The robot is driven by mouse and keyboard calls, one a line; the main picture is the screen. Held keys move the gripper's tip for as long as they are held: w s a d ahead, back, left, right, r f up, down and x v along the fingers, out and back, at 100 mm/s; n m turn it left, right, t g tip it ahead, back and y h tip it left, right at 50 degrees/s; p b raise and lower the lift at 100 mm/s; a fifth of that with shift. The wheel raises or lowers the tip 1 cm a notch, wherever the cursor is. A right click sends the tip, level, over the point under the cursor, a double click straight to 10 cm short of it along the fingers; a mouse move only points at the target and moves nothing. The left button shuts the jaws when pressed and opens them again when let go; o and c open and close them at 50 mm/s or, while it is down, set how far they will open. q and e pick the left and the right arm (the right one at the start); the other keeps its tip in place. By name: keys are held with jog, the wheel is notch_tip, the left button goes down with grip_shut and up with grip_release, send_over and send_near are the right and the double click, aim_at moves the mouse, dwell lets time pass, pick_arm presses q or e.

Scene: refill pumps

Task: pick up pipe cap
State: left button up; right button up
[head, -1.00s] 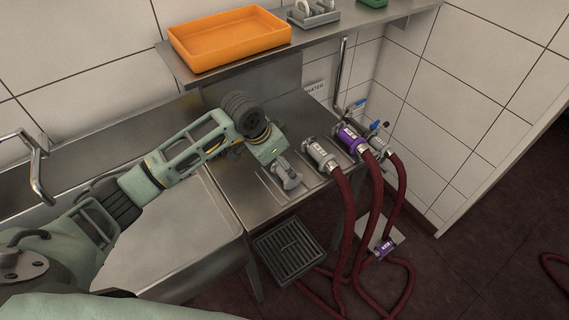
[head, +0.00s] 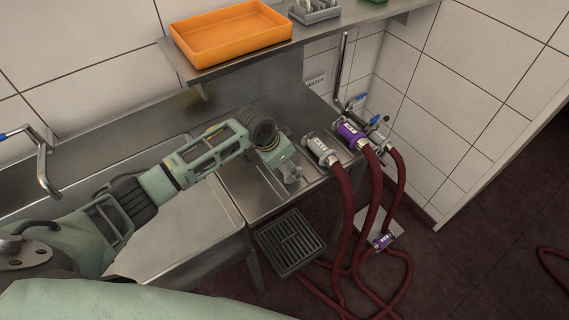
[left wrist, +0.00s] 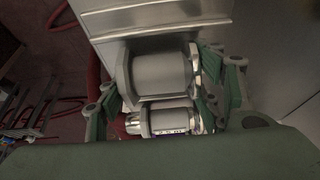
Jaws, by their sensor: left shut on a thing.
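My left gripper (head: 286,170) is over the right part of the steel counter. In the left wrist view, my left gripper (left wrist: 160,88) has its green-grey fingers on both sides of a smooth grey cylindrical pipe cap (left wrist: 158,72) and is shut on it. In the head view the grey pipe cap (head: 292,176) shows only partly at the fingertips; the gripper hides the rest. I cannot tell whether the cap touches the counter. My right gripper is in neither view.
A grey hose coupling (head: 321,149) and a purple one (head: 350,134) lie right of the gripper, with dark red hoses hanging down. An orange tray (head: 230,36) stands on the shelf above. A black grate (head: 290,243) is below the counter's front edge.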

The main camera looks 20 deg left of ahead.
pick_arm(q)
jog(key=c, duration=0.7)
jog(key=shift+c, duration=0.2)
jog(key=shift+r, duration=0.1)
jog(key=shift+r, duration=0.45)
jog(key=r, duration=0.1)
jog(key=d+r+b, duration=0.1)
jog(key=r+b, duration=0.1)
jog(key=shift+w+d+r, duration=0.2)
jog(key=shift+d+r, duration=0.05)
jog(key=shift+r, duration=0.1)
jog(key=w+d+r+b, duration=0.2)
jog(key=d+r, duration=0.4)
jog(key=d, duration=0.4)
jog(key=shift+w+r+b, duration=0.15)
jog(key=shift+b, duration=0.25)
